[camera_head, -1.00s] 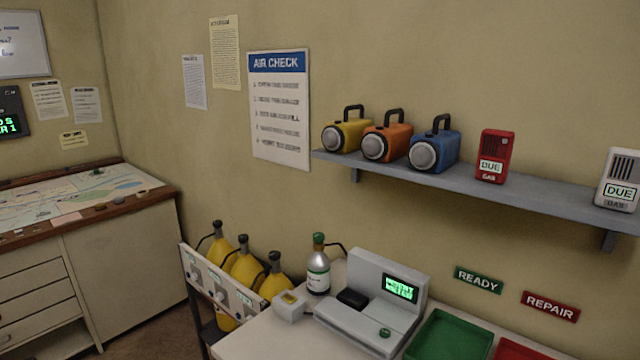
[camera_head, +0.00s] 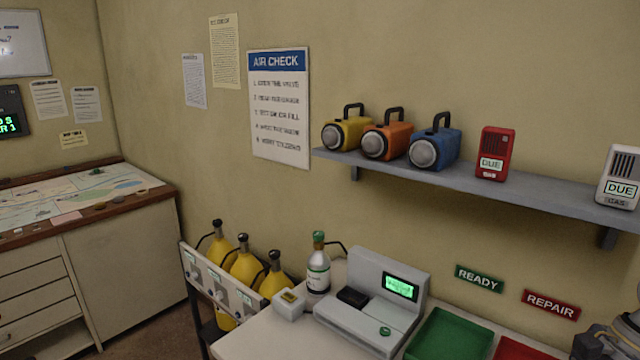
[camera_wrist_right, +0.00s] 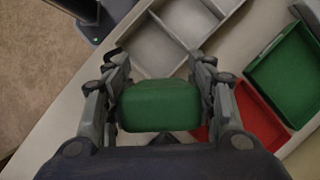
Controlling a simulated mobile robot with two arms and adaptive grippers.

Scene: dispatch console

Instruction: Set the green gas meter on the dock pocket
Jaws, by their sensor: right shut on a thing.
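The green gas meter (camera_wrist_right: 160,105) is a rounded green block between the two fingers of my right gripper (camera_wrist_right: 158,68) in the right wrist view. The gripper is shut on it, and it is held over the pale worktop. In the head view, part of my right arm shows at the lower right corner, and the meter is out of view there. The grey dock (camera_head: 372,303) stands on the worktop with a lit green screen (camera_head: 401,287) and a dark recess or block (camera_head: 352,297), probably the pocket. My left gripper is not in view.
A green tray (camera_head: 449,336) and a red tray (camera_head: 515,350) lie right of the dock. A silver bottle (camera_head: 318,272) and a small pale box (camera_head: 289,304) stand left of it. A shelf (camera_head: 475,183) above holds lamps and red and white meters. A compartmented tray (camera_wrist_right: 150,45) shows in the wrist view.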

